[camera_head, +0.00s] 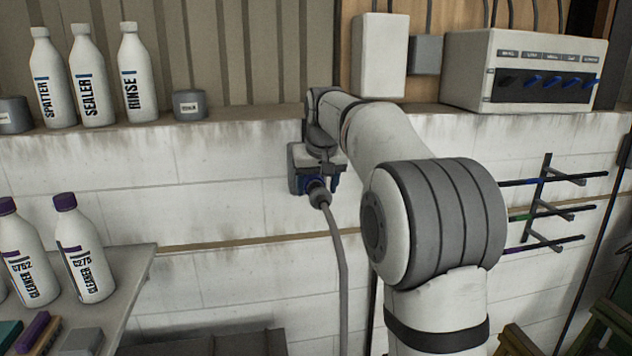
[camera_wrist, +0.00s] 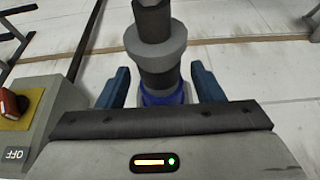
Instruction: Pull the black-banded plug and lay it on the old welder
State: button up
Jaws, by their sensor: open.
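A grey plug (camera_head: 318,194) with a cable sits at a grey and blue socket box (camera_head: 297,170) on the white block wall. In the wrist view the plug (camera_wrist: 157,48) has a lighter grey collar, a dark section below it and blue at its base. My gripper (camera_head: 326,170) is at the plug. In the wrist view my gripper (camera_wrist: 160,88) is open, with one blue finger on each side of the plug and gaps visible beside it. My gripper body hides the lower part of the socket. I cannot identify the old welder for sure.
A grey box (camera_wrist: 30,110) with a red switch and an OFF label stands close left of my gripper. The cable (camera_head: 342,270) hangs down. A ledge holds bottles (camera_head: 88,80) and a switch panel (camera_head: 530,70). A rod rack (camera_head: 542,205) is at right, a bench (camera_head: 130,275) at lower left.

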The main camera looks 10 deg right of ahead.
aim_at(322, 195)
jog(key=shift+c, duration=0.5)
grip_shut()
dwell(0.3)
jog(key=shift+s+f, duration=0.1)
dwell(0.3)
jog(key=shift+s, duration=0.25)
jog(key=shift+s+b, duration=1.45)
jog(key=shift+s, duration=0.65)
